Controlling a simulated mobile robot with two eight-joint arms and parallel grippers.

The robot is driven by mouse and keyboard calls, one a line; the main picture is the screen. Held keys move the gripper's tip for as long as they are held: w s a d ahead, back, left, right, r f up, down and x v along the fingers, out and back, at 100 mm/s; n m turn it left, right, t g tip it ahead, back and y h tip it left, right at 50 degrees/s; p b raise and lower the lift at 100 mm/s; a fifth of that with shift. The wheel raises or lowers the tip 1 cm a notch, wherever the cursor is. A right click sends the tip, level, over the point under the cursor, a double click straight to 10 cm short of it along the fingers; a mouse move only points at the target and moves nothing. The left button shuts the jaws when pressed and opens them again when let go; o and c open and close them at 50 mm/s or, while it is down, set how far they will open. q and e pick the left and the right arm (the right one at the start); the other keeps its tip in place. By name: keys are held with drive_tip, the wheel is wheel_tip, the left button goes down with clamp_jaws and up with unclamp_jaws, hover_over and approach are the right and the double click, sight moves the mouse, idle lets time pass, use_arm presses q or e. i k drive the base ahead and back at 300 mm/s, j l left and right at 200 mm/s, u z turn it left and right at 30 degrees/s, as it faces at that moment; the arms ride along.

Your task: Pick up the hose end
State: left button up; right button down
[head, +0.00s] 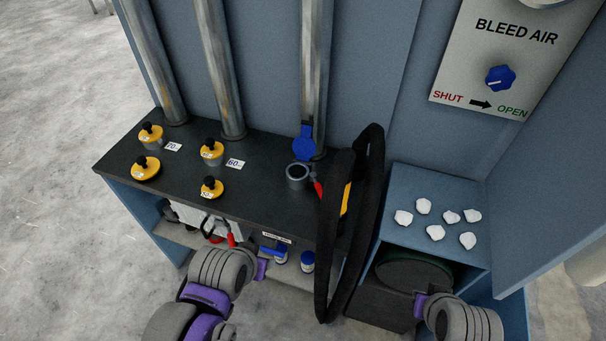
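A thick black hose (371,180) hangs in a long loop over the front of the dark bench, right of its middle. A red piece (319,190) and a yellow piece (345,199) show beside and behind the loop; I cannot tell whether either is the hose end. My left gripper (262,268), with a purple tip, is in front of the bench's lower shelf, left of the hose and apart from it. My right gripper (420,305), also purple-tipped, is right of the hose near the dark bin opening. I see nothing held, but the finger gaps are hidden.
The dark bench (265,165) carries several yellow weights (145,168), number labels and a grey ring socket (298,173) near a blue clamp (304,144). Blue-capped bottles (308,262) stand on the lower shelf. White lumps (436,232) lie on the blue box. A bleed-air panel (503,55) is upper right.

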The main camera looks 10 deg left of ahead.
sight(361, 162)
drive_tip(key=i+l+z, duration=0.25)
drive_tip(key=l+z, duration=0.15)
drive_tip(key=i+l+z, duration=0.35)
drive_tip(key=k+j, duration=0.05)
drive_tip(key=k, duration=0.05)
